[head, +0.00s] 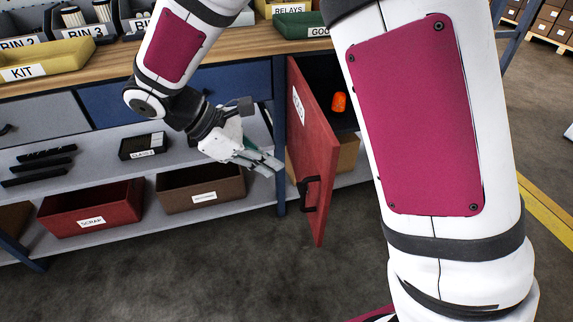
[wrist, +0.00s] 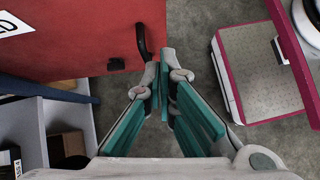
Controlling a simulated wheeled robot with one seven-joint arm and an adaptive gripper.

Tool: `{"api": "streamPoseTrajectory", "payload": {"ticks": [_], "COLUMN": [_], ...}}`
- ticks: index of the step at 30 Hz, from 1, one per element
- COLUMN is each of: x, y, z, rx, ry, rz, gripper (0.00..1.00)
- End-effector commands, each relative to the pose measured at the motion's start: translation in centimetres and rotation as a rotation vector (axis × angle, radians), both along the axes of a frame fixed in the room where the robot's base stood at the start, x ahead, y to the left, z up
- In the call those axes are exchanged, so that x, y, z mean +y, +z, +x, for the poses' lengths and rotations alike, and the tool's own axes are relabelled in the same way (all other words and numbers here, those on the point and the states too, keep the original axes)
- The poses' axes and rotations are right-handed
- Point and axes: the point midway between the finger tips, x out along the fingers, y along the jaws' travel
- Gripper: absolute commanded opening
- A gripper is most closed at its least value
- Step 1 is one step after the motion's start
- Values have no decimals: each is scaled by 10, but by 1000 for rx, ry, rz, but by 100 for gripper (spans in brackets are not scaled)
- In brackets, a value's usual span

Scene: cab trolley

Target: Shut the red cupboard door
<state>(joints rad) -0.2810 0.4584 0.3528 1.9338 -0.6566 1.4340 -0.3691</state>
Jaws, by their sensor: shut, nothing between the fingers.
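The red cupboard door (head: 318,140) stands open, swung out from the blue post at its left edge. Its outer face, with a white label and a black handle (head: 308,192), is turned to the left in the head view. The door (wrist: 70,40) fills the upper left of the wrist view, with the handle (wrist: 143,42) near its edge. My gripper (head: 279,166) is to the left of the door, on its outer side. Its fingers (wrist: 163,85) are shut and empty, with the tips close to the handle in the wrist view. I cannot tell whether they touch the door.
An orange object (head: 339,102) and a cardboard box (head: 348,152) are inside the cupboard. Left of the post (head: 280,130) are shelves with a red scrap bin (head: 92,207) and a brown bin (head: 200,187). The worktop (head: 110,72) is above. Floor in front of the door is clear.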

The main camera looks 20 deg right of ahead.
Motion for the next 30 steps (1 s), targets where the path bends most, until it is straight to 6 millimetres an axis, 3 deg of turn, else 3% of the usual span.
{"api": "streamPoseTrajectory", "payload": {"ticks": [3,11,26,30], "x": [14,15,-49,-70], "y": [-25,-42,-107,-107], "z": [11,16,8,5], "rx": [45,66,67,63], "ry": [68,103,100,99], "rz": [-17,-28,-27,-27], "gripper": [0,0,0,0]}}
